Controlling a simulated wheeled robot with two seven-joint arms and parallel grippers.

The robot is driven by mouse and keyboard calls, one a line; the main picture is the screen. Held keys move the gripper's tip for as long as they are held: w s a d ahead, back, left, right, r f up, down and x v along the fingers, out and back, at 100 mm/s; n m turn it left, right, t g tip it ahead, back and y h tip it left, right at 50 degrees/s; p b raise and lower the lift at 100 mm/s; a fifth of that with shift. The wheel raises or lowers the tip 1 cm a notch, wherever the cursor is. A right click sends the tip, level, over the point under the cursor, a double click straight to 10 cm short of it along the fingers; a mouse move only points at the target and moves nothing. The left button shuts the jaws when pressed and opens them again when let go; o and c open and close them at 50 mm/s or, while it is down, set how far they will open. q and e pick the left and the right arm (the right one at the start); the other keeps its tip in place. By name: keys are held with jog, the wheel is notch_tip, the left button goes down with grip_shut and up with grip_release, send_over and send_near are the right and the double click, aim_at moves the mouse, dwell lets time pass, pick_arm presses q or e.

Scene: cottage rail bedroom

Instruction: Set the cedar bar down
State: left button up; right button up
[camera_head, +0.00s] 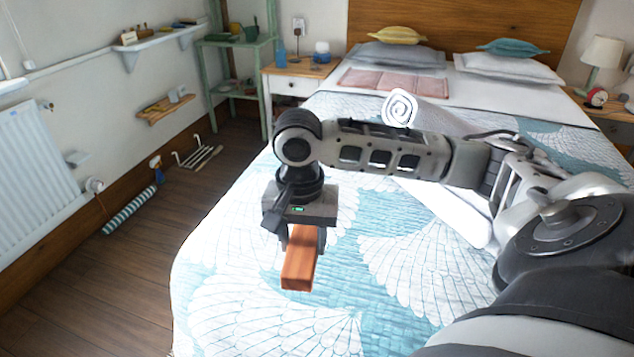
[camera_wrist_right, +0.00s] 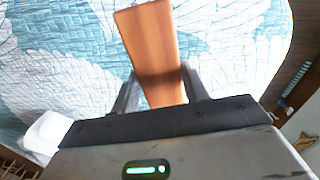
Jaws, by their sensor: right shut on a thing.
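The cedar bar (camera_head: 299,262) is a reddish-brown wooden block. My right gripper (camera_head: 304,238) is shut on it, over the blue and white patterned bedspread (camera_head: 410,270). In the right wrist view the bar (camera_wrist_right: 150,50) points away between the two fingers of my right gripper (camera_wrist_right: 160,95), with the bedspread behind it. I cannot tell for sure whether the bar touches the bed. My left gripper does not show in either view.
A rolled white towel (camera_head: 400,109) lies on the bed behind my right arm. Pillows (camera_head: 508,67) and a pink folded cloth (camera_head: 393,84) are near the headboard. A striped roll (camera_head: 129,210) lies on the floor at left. The bed's near left part is clear.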

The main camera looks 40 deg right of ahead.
jog(key=shift+d+r+m, duration=0.75)
jog(key=shift+m, duration=0.25)
jog(key=w+d+f+b, duration=0.1)
jog(key=w+d+f, duration=0.1)
jog(key=w, duration=0.1)
jog(key=w+d+f+b, duration=0.1)
jog(key=w+d+f, duration=0.1)
jog(key=w+f, duration=0.1)
jog(key=w+d+f+b, duration=0.1)
jog(key=w+d+f, duration=0.2)
jog(key=w, duration=0.1)
jog(key=shift+w+f, duration=0.1)
jog(key=shift+w, duration=0.15)
jog(key=shift+w+d+f+b, duration=0.3)
jog(key=shift+w+f, duration=0.2)
jog(key=shift+f, duration=0.2)
notch_tip(320, 180, down, 2)
jog(key=shift+f+b, duration=0.25)
jog(key=shift+b, duration=0.15)
jog(key=shift+f, duration=0.3)
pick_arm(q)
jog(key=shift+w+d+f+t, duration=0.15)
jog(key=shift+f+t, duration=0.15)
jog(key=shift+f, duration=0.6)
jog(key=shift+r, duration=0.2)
